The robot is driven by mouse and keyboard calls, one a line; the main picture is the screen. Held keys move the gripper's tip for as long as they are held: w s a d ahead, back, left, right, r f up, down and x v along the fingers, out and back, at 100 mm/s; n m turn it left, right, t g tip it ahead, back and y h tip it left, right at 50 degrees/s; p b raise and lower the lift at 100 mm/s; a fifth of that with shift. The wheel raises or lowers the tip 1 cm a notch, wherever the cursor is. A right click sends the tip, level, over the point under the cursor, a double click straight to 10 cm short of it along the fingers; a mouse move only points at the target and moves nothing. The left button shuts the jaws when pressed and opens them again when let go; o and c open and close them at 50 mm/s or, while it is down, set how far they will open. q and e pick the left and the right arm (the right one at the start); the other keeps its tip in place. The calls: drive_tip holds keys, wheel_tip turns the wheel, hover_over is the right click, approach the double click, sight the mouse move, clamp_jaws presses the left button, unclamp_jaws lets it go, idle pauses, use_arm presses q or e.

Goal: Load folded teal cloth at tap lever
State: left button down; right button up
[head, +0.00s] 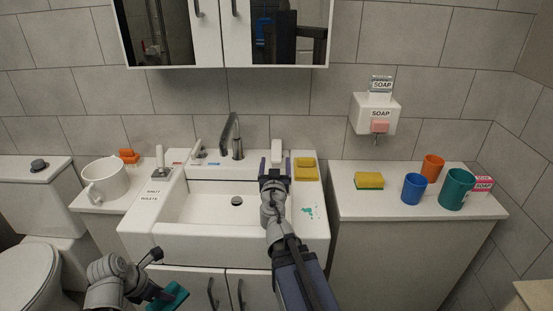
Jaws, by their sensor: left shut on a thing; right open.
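The folded teal cloth (171,296) is at the bottom left, in front of the sink cabinet. My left gripper (160,292) is shut on it, and part of the cloth is cut off by the lower edge. My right gripper (275,168) is open over the right rear part of the sink. A white upright block (277,151) shows just beyond its fingers; I cannot tell if they touch. The dark curved tap (231,136) stands behind the basin. A pale lever-like part (197,149) stands to its left, between red and blue marks.
Yellow sponges (305,168) lie on the sink's right rear corner, with teal spots (308,211) in front. Cups, including a blue one (414,187), stand on the right counter. A white mug (104,180) stands left. The basin (212,207) looks empty.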

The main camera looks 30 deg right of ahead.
use_arm(q)
drive_tip(key=shift+w+f+b, duration=0.1)
drive_tip(key=shift+f+b, duration=1.55)
drive_tip(key=shift+f, duration=0.35)
use_arm(e)
drive_tip(key=shift+f, duration=2)
drive_tip(key=shift+w, duration=0.15)
